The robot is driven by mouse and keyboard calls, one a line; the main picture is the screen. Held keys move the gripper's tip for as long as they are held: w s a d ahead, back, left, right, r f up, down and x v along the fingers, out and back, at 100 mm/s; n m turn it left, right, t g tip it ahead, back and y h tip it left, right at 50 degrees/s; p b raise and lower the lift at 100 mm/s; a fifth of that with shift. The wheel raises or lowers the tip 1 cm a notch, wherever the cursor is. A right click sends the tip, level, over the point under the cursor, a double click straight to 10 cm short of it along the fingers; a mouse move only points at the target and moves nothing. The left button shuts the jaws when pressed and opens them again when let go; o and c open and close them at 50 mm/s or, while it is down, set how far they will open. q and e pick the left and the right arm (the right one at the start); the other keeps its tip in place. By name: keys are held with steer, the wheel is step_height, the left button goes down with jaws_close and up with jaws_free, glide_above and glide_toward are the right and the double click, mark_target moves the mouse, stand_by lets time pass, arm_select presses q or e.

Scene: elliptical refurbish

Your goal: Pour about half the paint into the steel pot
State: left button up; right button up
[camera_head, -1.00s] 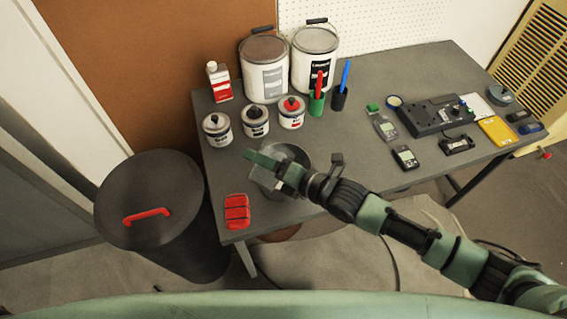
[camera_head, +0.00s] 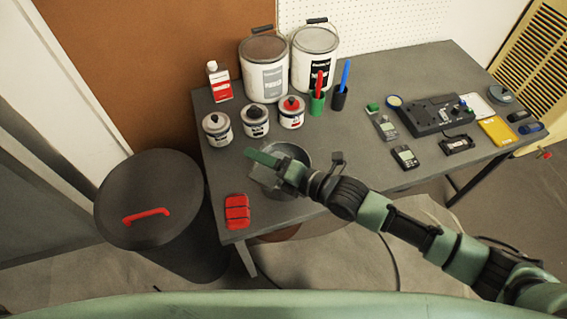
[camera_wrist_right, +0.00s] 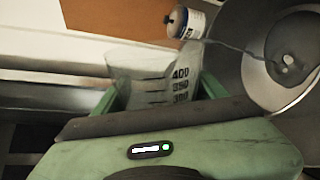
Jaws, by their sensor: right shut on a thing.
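My right gripper (camera_head: 272,168) is shut on a clear measuring beaker (camera_wrist_right: 157,82), whose 400, 350 and 300 marks show in the wrist view. The beaker looks tilted and is small and partly hidden in the head view (camera_head: 264,178). The steel pot (camera_head: 301,151) stands on the table just behind the gripper and is partly covered by it. In the wrist view the pot (camera_wrist_right: 232,55) is at the right, with a grey patch of paint (camera_wrist_right: 290,38) inside. A thin grey strand runs from near the beaker toward the pot. My left gripper is out of view.
Small paint cans (camera_head: 217,129) and two large buckets (camera_head: 264,75) stand behind the pot. A red block (camera_head: 237,212) lies at the table's front left. Dark devices (camera_head: 430,116) sit at the right. A black bin (camera_head: 150,190) stands left of the table.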

steer(key=shift+w+d+f+m+b, duration=0.1)
steer(key=shift+w+f+m+b, duration=0.05)
steer(key=shift+m+b, duration=0.25)
stand_by(1.3)
steer(key=shift+s+a+r+n+p, duration=0.25)
steer(key=shift+r+p, duration=0.2)
steer(key=shift+p, duration=0.3)
steer(key=shift+f+n+b, duration=0.4)
steer(key=shift+f+n, duration=0.25)
steer(key=shift+f, duration=0.05)
steer(key=shift+r+n+t, duration=0.15)
steer(key=shift+n+t, duration=0.15)
steer(key=shift+n, duration=0.3)
steer(key=shift+s, duration=0.1)
steer(key=shift+r+n+t, duration=0.3)
steer(key=shift+n+t, duration=0.1)
steer(key=shift+n, duration=0.3)
steer(key=shift+r+n, duration=0.1)
steer(key=shift+n, duration=0.2)
